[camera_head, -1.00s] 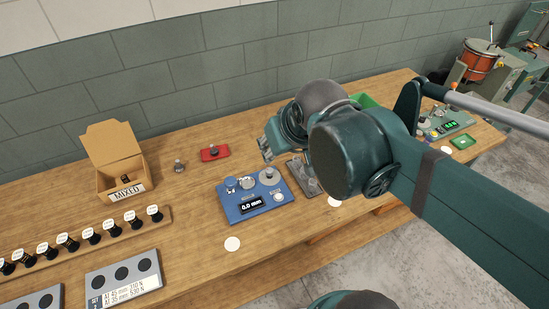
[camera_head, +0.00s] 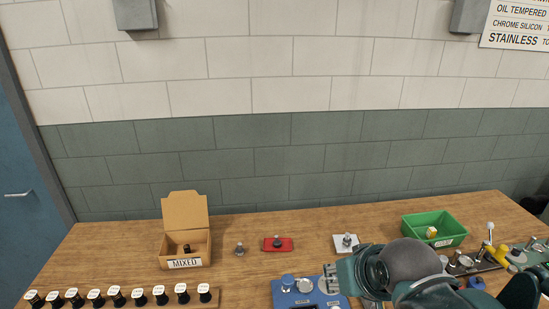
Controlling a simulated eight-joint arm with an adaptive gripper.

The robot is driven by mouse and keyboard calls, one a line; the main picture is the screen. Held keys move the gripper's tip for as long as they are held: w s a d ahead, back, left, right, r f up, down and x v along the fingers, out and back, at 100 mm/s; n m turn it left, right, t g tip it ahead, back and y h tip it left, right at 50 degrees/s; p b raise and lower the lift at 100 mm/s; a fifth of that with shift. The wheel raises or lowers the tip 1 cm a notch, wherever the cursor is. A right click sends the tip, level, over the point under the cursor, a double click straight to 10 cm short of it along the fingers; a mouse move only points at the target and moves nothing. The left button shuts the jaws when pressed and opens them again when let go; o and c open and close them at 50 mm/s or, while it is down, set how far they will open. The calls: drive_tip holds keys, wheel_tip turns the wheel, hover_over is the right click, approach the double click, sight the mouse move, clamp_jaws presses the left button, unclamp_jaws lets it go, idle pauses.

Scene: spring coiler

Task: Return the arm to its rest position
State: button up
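My arm (camera_head: 425,285) shows at the lower right of the head view, over the bench. My gripper (camera_head: 329,279) points left, above the right part of the blue measuring device (camera_head: 284,292). Its fingers are small and partly overlap the device behind them, so I cannot tell whether they are open or shut. I see no object clearly held in it. The lower part of the arm is cut off by the frame's bottom edge.
On the wooden bench (camera_head: 130,262) stand a MIXED box (camera_head: 184,264), a red block (camera_head: 278,244), a pale plate (camera_head: 341,249) and a green bin (camera_head: 447,240). Several labelled black pieces stand in a row at the left. Coiler parts are at the right.

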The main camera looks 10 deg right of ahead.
drive_tip(key=shift+f+b, duration=1.5)
drive_tip(key=shift+f, duration=0.35)
